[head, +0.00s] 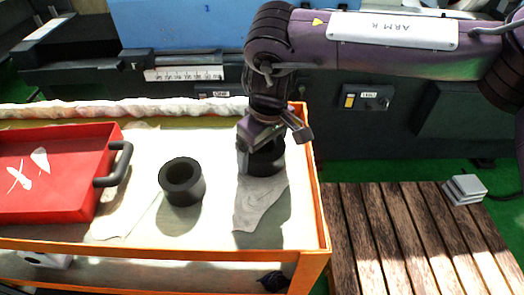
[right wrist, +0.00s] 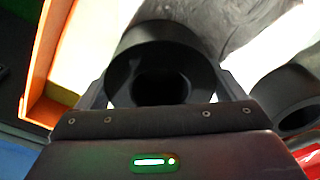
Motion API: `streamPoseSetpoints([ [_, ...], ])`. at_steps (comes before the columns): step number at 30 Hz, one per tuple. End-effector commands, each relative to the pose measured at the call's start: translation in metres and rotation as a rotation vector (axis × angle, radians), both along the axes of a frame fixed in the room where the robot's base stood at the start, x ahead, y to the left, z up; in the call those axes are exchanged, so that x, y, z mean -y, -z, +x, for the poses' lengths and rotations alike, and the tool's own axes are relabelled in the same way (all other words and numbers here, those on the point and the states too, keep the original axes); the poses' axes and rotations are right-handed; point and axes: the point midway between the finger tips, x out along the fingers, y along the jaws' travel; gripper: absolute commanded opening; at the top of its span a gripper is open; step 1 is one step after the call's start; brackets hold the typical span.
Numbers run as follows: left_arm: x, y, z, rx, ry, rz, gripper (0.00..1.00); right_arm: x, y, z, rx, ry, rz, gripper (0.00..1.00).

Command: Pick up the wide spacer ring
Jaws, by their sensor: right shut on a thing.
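Two black spacer rings are on the orange-framed cart's light top. One black ring (head: 265,166) is at the cart's right end, over a grey cloth, with my right gripper (head: 274,139) above and around it. In the right wrist view this ring (right wrist: 150,39) sits between the two fingers, and the gripper is shut on it. I cannot tell whether it touches the cart top. The other black ring (head: 181,184) stands apart to the left; it also shows at the right of the right wrist view (right wrist: 287,92). My left gripper is not in view.
A red tray (head: 52,207) with a dark handle lies on the left of the cart. The cart's orange rim (head: 318,210) is close to the right of the held ring. A wooden slatted bench (head: 400,235) stands right of the cart. The dark grinder (head: 430,125) stands behind.

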Motion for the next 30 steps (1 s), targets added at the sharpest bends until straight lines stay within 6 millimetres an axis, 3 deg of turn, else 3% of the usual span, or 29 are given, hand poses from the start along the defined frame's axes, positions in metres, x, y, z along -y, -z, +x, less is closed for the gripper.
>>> streamPoseSetpoints([
  [1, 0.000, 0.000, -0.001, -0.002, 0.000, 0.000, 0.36, 0.000, -0.001, 0.000, 0.000, 0.000, 0.000, 0.52],
  [9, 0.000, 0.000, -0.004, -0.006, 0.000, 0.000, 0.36, -0.001, -0.004, 0.002, 0.006, 0.001, 0.006, 0.19],
  [20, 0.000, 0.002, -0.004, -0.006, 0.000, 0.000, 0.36, -0.002, -0.012, 0.002, 0.007, 0.000, 0.007, 0.19],
  [26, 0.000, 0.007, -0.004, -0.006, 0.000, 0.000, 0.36, -0.002, -0.042, 0.002, 0.010, 0.001, 0.009, 0.19],
  [30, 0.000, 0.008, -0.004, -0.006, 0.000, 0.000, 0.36, -0.002, -0.076, 0.002, 0.013, 0.001, 0.006, 0.19],
])
